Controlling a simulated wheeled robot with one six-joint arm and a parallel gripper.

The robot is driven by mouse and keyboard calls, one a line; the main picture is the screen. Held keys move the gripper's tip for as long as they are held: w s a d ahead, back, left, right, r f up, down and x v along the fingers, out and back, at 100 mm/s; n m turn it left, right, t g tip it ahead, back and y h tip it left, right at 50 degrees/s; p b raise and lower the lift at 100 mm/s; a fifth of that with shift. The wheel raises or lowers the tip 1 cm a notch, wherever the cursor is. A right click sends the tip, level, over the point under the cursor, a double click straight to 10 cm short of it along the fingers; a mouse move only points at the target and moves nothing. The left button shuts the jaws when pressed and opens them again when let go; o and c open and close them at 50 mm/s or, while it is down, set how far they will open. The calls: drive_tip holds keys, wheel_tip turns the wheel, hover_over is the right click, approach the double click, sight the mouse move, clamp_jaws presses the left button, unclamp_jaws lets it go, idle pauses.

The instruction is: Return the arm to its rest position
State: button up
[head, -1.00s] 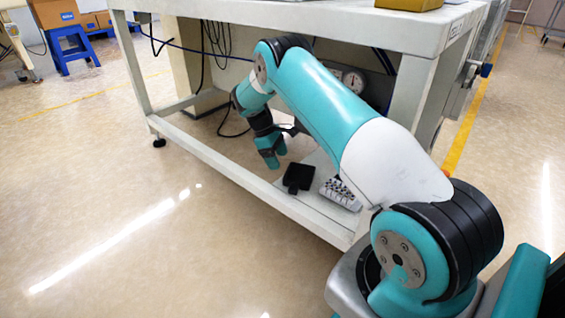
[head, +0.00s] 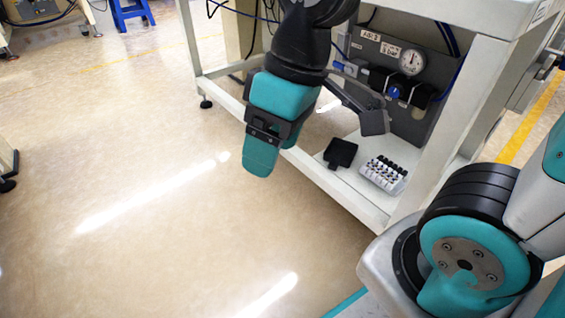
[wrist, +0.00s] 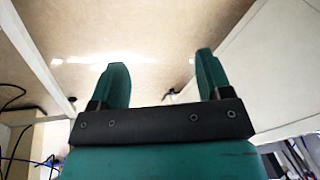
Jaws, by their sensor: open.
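My gripper (head: 262,150) hangs in front of the white bench frame in the head view, above the tan floor, with its teal fingers pointing down. In the wrist view its two teal fingers (wrist: 163,82) stand wide apart with nothing between them. The gripper is open and empty. My shoulder joint shows at the lower right of the head view. Much of my arm's middle part lies outside the head view.
The white bench (head: 350,207) stands behind the gripper. Its lower shelf bears a black block (head: 341,153) and a white rack of small parts (head: 383,174). A panel with a gauge (head: 411,61) and blue knob stands behind them.

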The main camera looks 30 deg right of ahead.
drive_tip(key=shift+y, duration=0.3)
drive_tip(key=s, duration=0.2)
drive_tip(key=s+a, duration=0.1)
drive_tip(key=s, duration=0.1)
drive_tip(key=shift+s+a, duration=0.15)
drive_tip(key=shift+s, duration=0.05)
drive_tip(key=shift+r, duration=0.15)
wheel_tip(320, 180, up, 46)
drive_tip(key=p, duration=4.6)
drive_tip(key=shift+r, duration=0.15)
